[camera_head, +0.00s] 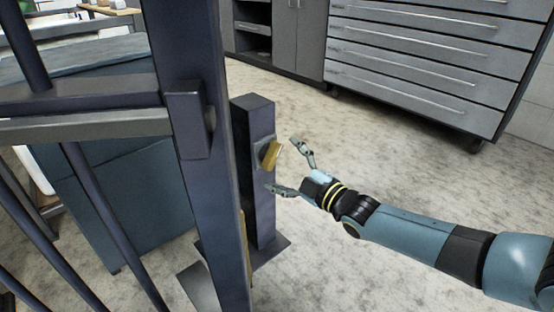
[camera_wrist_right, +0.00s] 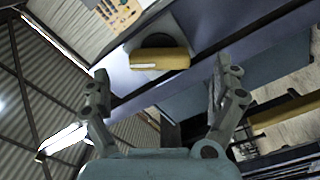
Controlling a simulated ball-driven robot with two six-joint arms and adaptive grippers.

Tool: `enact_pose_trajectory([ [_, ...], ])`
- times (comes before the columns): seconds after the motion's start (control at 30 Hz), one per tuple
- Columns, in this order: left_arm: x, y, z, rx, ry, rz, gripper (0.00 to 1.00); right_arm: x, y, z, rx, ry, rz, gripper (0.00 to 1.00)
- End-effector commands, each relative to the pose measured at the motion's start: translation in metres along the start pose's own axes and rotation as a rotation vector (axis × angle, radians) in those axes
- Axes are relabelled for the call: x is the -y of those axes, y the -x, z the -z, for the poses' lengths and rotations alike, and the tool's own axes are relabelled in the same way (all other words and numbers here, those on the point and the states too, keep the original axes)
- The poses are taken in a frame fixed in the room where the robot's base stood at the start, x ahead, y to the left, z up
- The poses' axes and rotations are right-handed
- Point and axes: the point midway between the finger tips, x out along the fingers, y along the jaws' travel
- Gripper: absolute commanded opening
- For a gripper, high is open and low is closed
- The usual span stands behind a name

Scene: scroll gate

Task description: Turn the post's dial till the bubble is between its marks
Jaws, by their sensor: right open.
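The dark post (camera_head: 258,196) stands upright on a flat base plate, just right of the gate's tall upright. Its dial (camera_head: 271,153) has a yellow bar-shaped handle on the post's side and looks tilted in the head view. In the right wrist view the dial (camera_wrist_right: 160,59) lies crosswise in front of a dark round mount. My right gripper (camera_head: 291,168) is open, its fingers spread toward the dial from the right. In the right wrist view the dial lies ahead of the open fingertips (camera_wrist_right: 161,84), between their lines, with no contact visible. I cannot make out the bubble or its marks. My left gripper is out of view.
The barred gate (camera_head: 80,112) and its thick upright (camera_head: 200,60) stand close left of the post. A grey drawer cabinet (camera_head: 425,60) is at the back right. The speckled floor (camera_head: 400,150) between is clear.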

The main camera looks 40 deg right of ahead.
Motion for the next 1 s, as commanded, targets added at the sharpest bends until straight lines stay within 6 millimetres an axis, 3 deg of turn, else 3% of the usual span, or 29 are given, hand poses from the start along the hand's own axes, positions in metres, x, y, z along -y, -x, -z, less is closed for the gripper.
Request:
enact_pose_trajectory([
  [0.2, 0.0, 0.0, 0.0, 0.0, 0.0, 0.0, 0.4, 0.001, 0.051, -0.001, 0.001, 0.0, 0.004, 0.95],
  [0.4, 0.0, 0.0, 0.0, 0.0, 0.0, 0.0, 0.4, 0.001, 0.078, 0.0, 0.0, 0.0, 0.001, 0.95],
  [1.0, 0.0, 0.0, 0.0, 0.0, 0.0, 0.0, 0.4, 0.0, 0.084, 0.0, 0.0, 0.0, 0.0, 0.95],
])
